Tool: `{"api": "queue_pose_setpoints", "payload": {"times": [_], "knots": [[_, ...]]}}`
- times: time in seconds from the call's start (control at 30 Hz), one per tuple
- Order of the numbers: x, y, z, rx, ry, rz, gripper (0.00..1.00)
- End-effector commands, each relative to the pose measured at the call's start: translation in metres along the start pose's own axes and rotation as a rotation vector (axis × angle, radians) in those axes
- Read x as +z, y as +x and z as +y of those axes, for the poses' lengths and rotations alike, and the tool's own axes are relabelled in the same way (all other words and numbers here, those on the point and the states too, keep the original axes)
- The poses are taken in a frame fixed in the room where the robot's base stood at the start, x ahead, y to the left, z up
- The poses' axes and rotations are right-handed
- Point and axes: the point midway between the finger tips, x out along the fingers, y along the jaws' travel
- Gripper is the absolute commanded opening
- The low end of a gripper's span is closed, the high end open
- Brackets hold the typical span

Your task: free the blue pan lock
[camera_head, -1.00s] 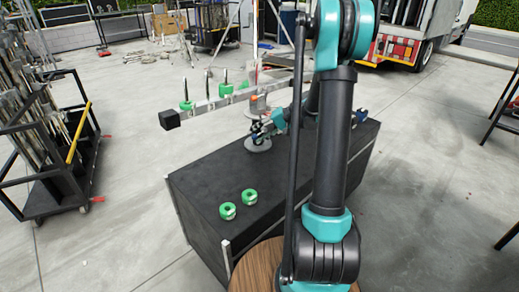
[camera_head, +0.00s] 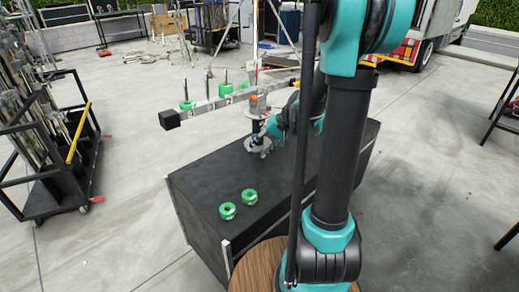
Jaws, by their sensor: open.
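My gripper (camera_head: 260,143) is open at the grey round base of a fixture on the black case (camera_head: 205,185). Its fingers are small and dark here, and I cannot tell whether they touch anything. The fixture has a grey disc (camera_head: 254,112) with an orange part (camera_head: 255,101) on top, just behind the gripper. I cannot make out the blue pan lock; my gripper and arm cover part of the fixture and the right side of the case.
Two green rings (camera_head: 238,204) lie on the case's near part. A black cart (camera_head: 60,165) stands left. The floor between is clear.

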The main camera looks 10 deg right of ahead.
Motion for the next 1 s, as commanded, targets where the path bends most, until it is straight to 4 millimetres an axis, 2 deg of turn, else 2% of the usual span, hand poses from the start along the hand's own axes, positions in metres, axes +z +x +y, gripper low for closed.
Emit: {"api": "queue_pose_setpoints", "payload": {"times": [0.2, 0.27, 0.33, 0.43, 0.53, 0.6, 0.7, 0.83, 1.0], "knots": [[0.0, 0.0, 0.0, 0.0, 0.0, 0.0, 0.4], [-0.002, 0.0, 0.0, 0.002, -0.007, 0.003, 0.33], [-0.012, 0.001, 0.002, 0.016, -0.048, 0.019, 0.24], [-0.045, 0.003, 0.006, 0.067, -0.195, 0.069, 0.12], [-0.091, 0.004, 0.011, 0.15, -0.412, 0.131, 0.0], [-0.123, 0.004, 0.014, 0.213, -0.562, 0.167, 0.0], [-0.159, 0.002, 0.015, 0.295, -0.745, 0.203, 0.0], [-0.186, 0.0, 0.015, 0.363, -0.885, 0.223, 0.0], [-0.196, 0.007, 0.017, 0.38, -0.922, 0.227, 0.0]]}}
